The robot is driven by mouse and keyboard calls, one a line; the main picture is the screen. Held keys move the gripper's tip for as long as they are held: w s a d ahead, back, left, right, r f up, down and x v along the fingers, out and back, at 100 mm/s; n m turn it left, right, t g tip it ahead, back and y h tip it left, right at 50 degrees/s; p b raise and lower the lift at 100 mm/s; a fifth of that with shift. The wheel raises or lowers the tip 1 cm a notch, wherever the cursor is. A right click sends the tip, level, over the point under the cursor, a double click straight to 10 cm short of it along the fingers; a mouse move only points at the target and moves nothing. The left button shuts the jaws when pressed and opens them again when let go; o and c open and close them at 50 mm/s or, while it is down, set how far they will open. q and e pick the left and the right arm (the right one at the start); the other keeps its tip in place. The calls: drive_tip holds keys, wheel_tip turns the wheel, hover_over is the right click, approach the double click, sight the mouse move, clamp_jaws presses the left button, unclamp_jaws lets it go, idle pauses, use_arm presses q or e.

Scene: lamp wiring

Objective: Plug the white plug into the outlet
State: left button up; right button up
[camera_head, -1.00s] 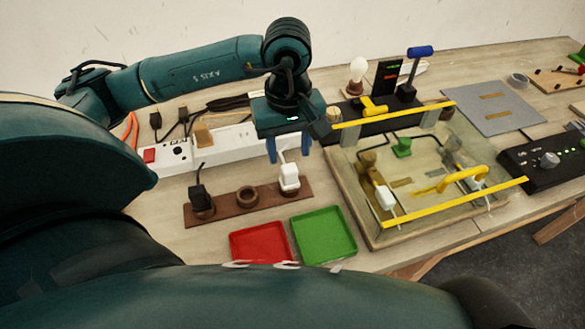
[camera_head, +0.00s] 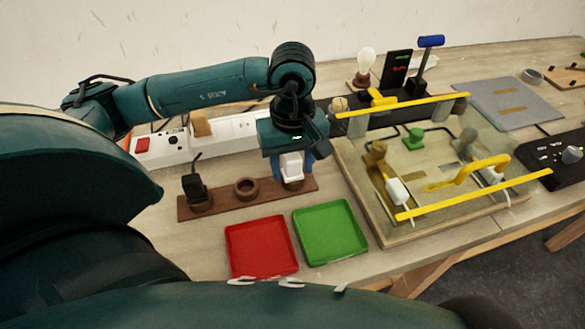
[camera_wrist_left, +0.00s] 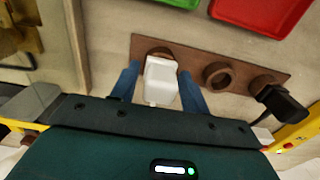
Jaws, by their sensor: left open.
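The white plug (camera_head: 292,168) stands upright in the right-hand ring of a brown wooden holder (camera_head: 222,201). My left gripper (camera_head: 291,172) is open, pointing down, with its blue fingers on either side of the plug. In the left wrist view the white plug (camera_wrist_left: 160,80) lies between the two open fingers (camera_wrist_left: 158,88), and I cannot tell whether they touch it. The white outlet strip (camera_head: 222,137) with a red switch lies behind the holder, partly hidden by my left arm. My right gripper is not in view.
A black plug (camera_head: 197,188) stands in the holder's left ring; the middle ring is empty. A red tray (camera_head: 261,247) and a green tray (camera_head: 330,232) lie in front. A clear-covered box with yellow bars (camera_head: 440,175) stands close on the right.

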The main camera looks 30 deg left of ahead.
sight(293, 157)
use_arm(q)
drive_tip(key=c, duration=0.7)
drive_tip(key=shift+r+p, duration=1.35)
drive_tip(key=shift+r, duration=1.2)
